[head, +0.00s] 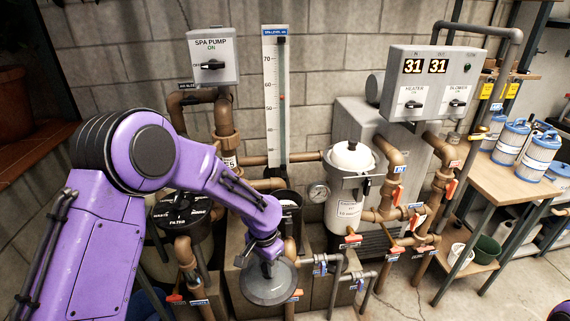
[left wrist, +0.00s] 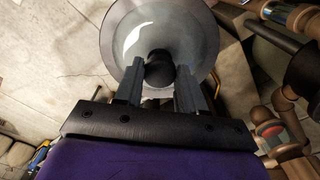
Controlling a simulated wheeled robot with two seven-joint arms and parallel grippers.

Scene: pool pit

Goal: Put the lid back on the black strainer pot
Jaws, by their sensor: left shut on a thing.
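My left gripper (head: 265,248) is shut on the black knob of a round, greyish see-through lid (head: 268,287). In the left wrist view, the two fingers (left wrist: 160,82) pinch the knob and the lid (left wrist: 128,35) spreads out beyond them. The black strainer pot (head: 291,216) stands behind and slightly right of the gripper, with its top open and a pale rim or inside showing. My arm and gripper hide part of its left side. The lid is apart from the pot, in front of and lower than its mouth in the head view. My right gripper is not in view.
A white chlorinator-like canister (head: 347,190) stands right of the pot, among brown pipes and valves with red handles. A black filter top (head: 180,212) is at left. Open floor (head: 430,295) lies at right.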

